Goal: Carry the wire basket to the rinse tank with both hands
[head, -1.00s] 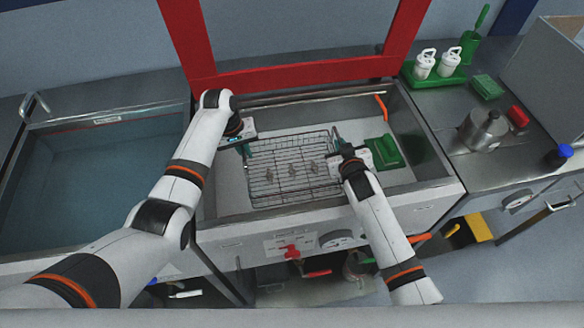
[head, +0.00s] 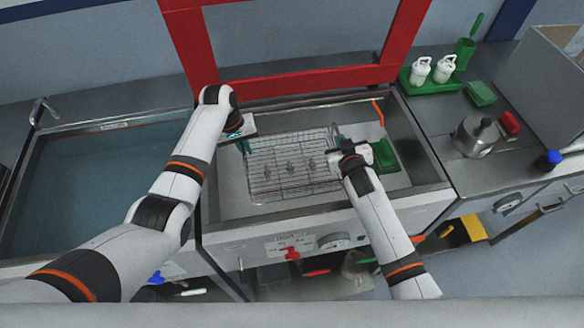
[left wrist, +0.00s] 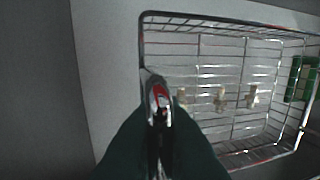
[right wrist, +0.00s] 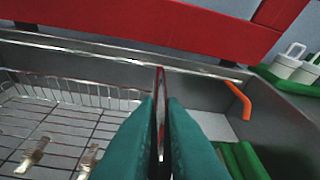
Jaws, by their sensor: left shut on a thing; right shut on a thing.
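The wire basket (head: 268,178) hangs in or just above the right-hand basin (head: 232,203), and three small metal parts (head: 291,167) lie in it. The left wrist view shows the basket's rim and mesh (left wrist: 222,70) close up. My left gripper (head: 243,146) is shut on the basket's left side. My right gripper (head: 336,146) is shut on its right side; its grip point is partly hidden by the gripper itself. In the right wrist view the jaws (right wrist: 160,100) are closed together. The water-filled tank (head: 95,185) is to the left, apart from the basket.
A red frame (head: 300,80) stands behind the basin. A green block (head: 384,154) lies at the basin's right, near an orange hook (head: 378,112). A divider separates basin and tank. The right counter holds a metal pot (head: 473,137) and white bottles (head: 444,68). The tank's surface is clear.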

